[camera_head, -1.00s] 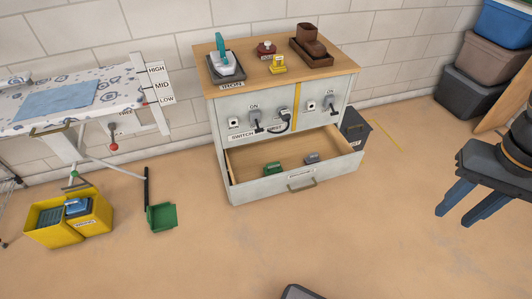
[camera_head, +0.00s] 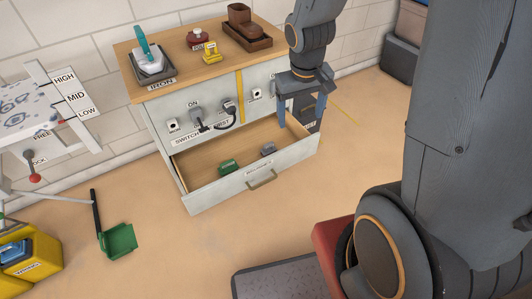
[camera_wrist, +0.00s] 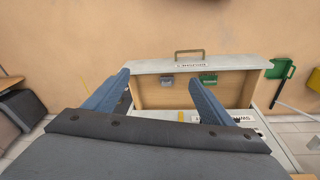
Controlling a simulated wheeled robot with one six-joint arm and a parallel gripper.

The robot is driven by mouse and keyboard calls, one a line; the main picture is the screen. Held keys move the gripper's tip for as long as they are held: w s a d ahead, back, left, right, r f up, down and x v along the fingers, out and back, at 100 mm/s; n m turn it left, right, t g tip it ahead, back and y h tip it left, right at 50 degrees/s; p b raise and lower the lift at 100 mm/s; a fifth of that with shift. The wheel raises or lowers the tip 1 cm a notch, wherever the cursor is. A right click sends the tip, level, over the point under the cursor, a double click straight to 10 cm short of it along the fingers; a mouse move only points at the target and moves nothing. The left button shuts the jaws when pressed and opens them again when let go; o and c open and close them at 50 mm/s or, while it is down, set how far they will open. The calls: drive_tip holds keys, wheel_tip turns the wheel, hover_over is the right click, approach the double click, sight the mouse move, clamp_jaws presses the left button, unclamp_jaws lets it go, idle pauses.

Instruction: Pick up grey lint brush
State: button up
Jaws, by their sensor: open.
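A small grey object, which looks like the grey lint brush (camera_head: 268,149), lies in the open drawer (camera_head: 255,180), right of a green brush-like object (camera_head: 229,166). In the wrist view the grey lint brush (camera_wrist: 167,81) shows between my finger directions, with the green object (camera_wrist: 208,79) to its right. My gripper (camera_head: 302,115) is open and empty, pointing down near the drawer's right end, above and to the right of the grey lint brush. It also shows in the wrist view (camera_wrist: 158,78), its blue fingers well apart.
The cabinet top (camera_head: 185,70) holds an iron (camera_head: 151,62), a red item (camera_head: 197,38), a yellow item (camera_head: 211,53) and a brown boot on a tray (camera_head: 243,24). Switches and plugs line the cabinet front.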

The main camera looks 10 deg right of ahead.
drive_tip(key=w+f+n+t+b, duration=0.1)
drive_tip(key=w+f+b, duration=0.3)
drive_tip(key=w+f, duration=0.85)
drive_tip(key=n+t+y+b, duration=0.1)
drive_tip(key=n+y+b, duration=0.1)
drive_tip(key=b, duration=0.3)
approach(270, 145)
drive_tip(key=x, duration=0.5)
drive_tip(key=shift+s, duration=0.25)
drive_tip(key=shift+t, duration=0.3)
drive_tip(key=b+x, duration=0.1)
drive_tip(key=x, duration=0.7)
drive_tip(key=shift+a, duration=0.1)
drive_tip(key=shift+c, duration=0.6)
drive_tip(key=c, duration=1.1)
